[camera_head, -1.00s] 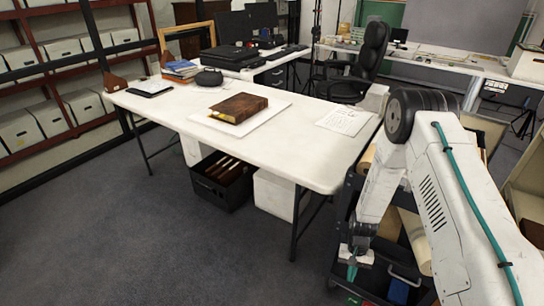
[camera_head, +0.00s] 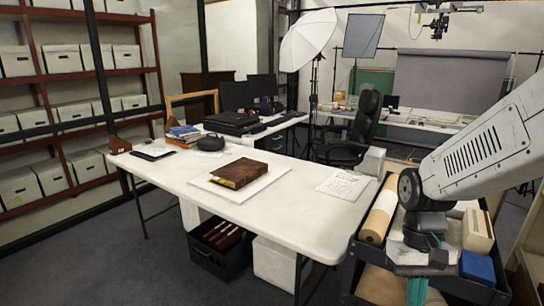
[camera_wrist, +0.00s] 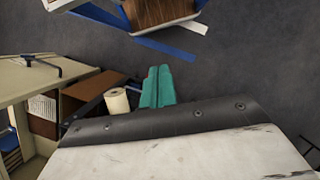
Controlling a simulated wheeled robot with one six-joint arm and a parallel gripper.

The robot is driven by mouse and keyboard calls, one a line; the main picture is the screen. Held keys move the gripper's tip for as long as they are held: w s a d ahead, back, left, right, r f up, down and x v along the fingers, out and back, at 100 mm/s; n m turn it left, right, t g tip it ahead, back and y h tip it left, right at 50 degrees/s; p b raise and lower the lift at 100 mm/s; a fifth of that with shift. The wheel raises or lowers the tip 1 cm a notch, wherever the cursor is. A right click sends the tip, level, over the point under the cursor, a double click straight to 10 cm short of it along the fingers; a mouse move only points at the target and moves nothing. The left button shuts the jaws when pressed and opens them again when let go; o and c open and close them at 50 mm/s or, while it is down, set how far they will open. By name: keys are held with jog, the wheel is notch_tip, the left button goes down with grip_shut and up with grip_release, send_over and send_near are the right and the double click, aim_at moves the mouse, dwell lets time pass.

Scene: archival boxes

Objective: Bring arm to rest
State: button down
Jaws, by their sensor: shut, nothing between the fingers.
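My arm reaches in from the right edge in the head view, with a white upper link, a dark joint and a wrist bent downward. My gripper (camera_head: 417,291) hangs low at the right, in front of a dark cart. Its teal fingers also show in the wrist view (camera_wrist: 157,87), side by side and closed with nothing held. Part of the wrist is cut off or hidden by the arm.
A white table (camera_head: 280,215) bears a brown book (camera_head: 242,172) on a white board. The dark cart (camera_head: 352,268) holds a paper roll (camera_head: 379,217) and a blue box (camera_head: 477,267) close to my wrist. Shelves of archival boxes (camera_head: 62,57) stand at left.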

jog(key=s+r+t, duration=0.5)
jog(key=s+r, duration=0.6)
jog(key=shift+r+n, duration=0.2)
jog(key=shift+n, duration=0.1)
